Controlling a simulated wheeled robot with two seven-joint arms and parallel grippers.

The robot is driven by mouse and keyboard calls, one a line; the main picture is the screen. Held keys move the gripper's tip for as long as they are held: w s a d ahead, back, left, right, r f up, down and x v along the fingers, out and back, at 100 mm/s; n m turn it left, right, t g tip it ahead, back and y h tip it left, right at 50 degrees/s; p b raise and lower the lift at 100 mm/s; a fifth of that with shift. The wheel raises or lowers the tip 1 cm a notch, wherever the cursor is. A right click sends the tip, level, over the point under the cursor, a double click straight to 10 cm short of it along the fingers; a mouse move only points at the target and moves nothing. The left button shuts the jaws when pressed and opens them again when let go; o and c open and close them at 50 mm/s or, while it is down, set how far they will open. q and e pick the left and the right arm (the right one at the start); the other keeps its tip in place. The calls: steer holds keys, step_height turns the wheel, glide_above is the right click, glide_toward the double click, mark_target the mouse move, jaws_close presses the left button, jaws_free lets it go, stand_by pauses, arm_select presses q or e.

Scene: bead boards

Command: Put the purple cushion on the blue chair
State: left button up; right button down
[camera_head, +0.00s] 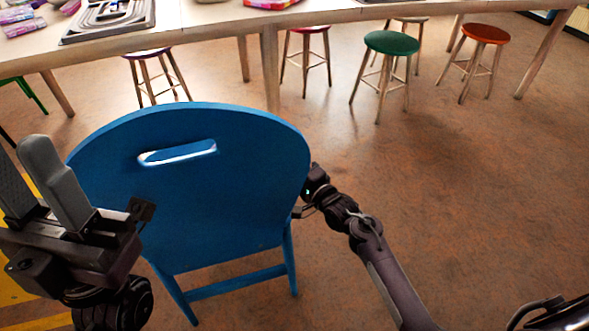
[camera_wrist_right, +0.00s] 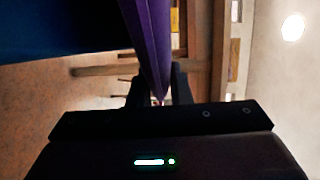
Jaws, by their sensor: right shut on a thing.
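The blue chair (camera_head: 190,215) stands in the middle of the head view with its slotted backrest towards me. Its seat is hidden behind the backrest. My right arm reaches past the chair's right edge, and its gripper is hidden behind the backrest in the head view. In the right wrist view my right gripper (camera_wrist_right: 160,88) is shut on the purple cushion (camera_wrist_right: 150,35), seen edge-on as a narrow band. The blue chair (camera_wrist_right: 55,28) fills the upper left there, close beside the cushion. My left gripper (camera_head: 20,150) is at the left, fingers up, apart and empty.
A long table (camera_head: 205,24) runs along the back, with a metal tray (camera_head: 75,38) on it. A green stool (camera_head: 391,43), a red-orange stool (camera_head: 485,33) and other stools stand by it. The floor (camera_head: 470,190) to the right is clear.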

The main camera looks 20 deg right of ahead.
steer(key=shift+w+f, duration=0.1)
steer(key=shift+f, duration=0.2)
steer(key=shift+r, duration=0.1)
steer(key=shift+f, duration=0.6)
steer(key=c, duration=1.3)
jaws_free()
